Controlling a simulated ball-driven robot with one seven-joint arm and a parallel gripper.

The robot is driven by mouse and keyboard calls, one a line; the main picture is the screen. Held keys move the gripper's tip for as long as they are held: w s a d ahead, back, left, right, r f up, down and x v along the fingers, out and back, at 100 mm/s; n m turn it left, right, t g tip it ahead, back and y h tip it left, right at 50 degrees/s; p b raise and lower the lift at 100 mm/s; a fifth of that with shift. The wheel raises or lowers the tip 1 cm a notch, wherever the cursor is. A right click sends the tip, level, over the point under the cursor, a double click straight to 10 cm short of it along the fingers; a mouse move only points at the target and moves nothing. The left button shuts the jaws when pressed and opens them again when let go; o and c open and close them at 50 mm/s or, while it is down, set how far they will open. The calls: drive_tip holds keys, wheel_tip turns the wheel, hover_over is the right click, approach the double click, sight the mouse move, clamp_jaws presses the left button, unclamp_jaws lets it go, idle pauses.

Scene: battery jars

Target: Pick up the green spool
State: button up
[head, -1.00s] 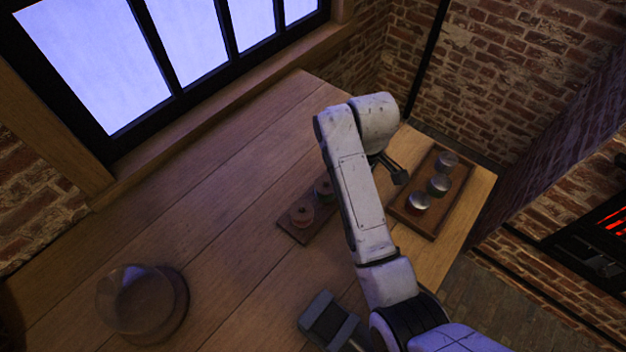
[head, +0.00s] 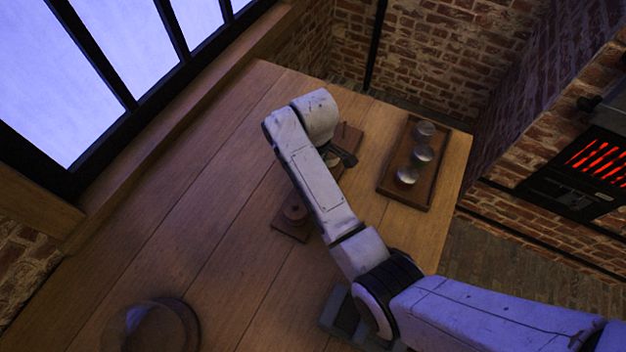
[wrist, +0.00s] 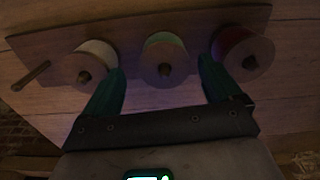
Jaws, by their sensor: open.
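In the wrist view the green spool (wrist: 164,48) stands on a peg, the middle one of three spools on a wooden board (wrist: 130,25). Its round brown end faces the camera. My gripper (wrist: 160,66) is open, with its two dark green fingers on either side of the green spool and nothing held. The left finger is close to the white spool (wrist: 97,58); the right one is close to the red spool (wrist: 236,46). I cannot tell whether they touch.
An empty peg (wrist: 31,76) stands at the board's left end in the wrist view. In the head view, a tray (head: 405,203) with three silver-topped jars is right of my gripper. A glass dome on a round base (head: 178,328) stands front left. The table's left side is mostly clear.

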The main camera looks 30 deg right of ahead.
drive_tip(key=f, duration=0.5)
drive_tip(key=shift+a, duration=0.35)
drive_tip(key=shift+r, duration=0.1)
drive_tip(key=c, duration=1.2)
drive_tip(key=shift+o, duration=0.2)
